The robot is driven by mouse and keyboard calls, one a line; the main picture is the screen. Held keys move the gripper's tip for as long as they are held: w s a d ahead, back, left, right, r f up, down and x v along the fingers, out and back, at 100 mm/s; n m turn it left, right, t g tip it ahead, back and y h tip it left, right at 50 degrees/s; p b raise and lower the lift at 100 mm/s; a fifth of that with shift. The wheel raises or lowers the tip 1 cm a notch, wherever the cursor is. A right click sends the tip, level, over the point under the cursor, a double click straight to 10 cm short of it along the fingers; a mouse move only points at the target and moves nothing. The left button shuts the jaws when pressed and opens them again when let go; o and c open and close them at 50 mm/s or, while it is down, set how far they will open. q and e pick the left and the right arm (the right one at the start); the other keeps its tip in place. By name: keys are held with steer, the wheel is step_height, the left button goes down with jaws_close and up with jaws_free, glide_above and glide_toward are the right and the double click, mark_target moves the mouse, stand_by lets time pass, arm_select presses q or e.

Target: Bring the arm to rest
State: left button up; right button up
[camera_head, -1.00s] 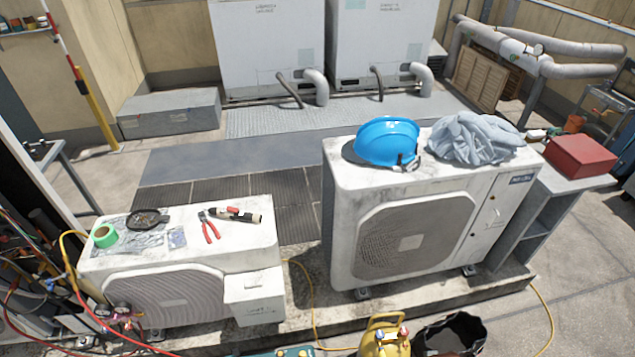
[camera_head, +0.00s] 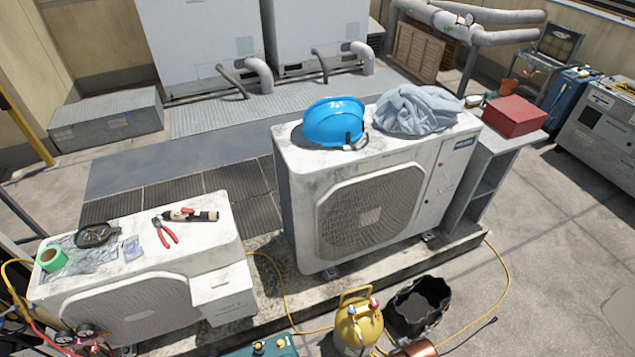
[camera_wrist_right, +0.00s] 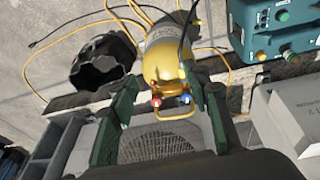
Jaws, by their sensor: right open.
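My right gripper (camera_wrist_right: 160,82) shows only in the right wrist view. Its two dark green fingers are spread apart and nothing is held between them. Beyond the fingertips is a yellow gas cylinder (camera_wrist_right: 165,62) with a red and a blue valve; I cannot tell how far apart they are. The cylinder (camera_head: 358,327) also stands at the bottom of the head view. Neither arm shows in the head view, and my left gripper is not in view.
A large condenser (camera_head: 300,190) carries a blue hard hat (camera_head: 335,120) and a grey cloth (camera_head: 415,108). A lower unit (camera_head: 190,255) carries pliers (camera_head: 166,232) and green tape (camera_head: 52,258). A black bucket (camera_head: 420,300) stands beside the cylinder. Concrete at right is largely clear.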

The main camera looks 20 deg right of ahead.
steer(key=s+a+f+g, duration=0.1)
steer(key=s+f, duration=0.2)
steer(key=f, duration=0.9)
steer(key=s+f, duration=0.3)
steer(key=f, duration=0.9)
steer(key=s+f+n+g, duration=0.1)
steer(key=s+f, duration=1.2)
steer(key=s, duration=0.4)
steer(key=shift+f+y, duration=0.15)
steer(key=shift+y, duration=0.15)
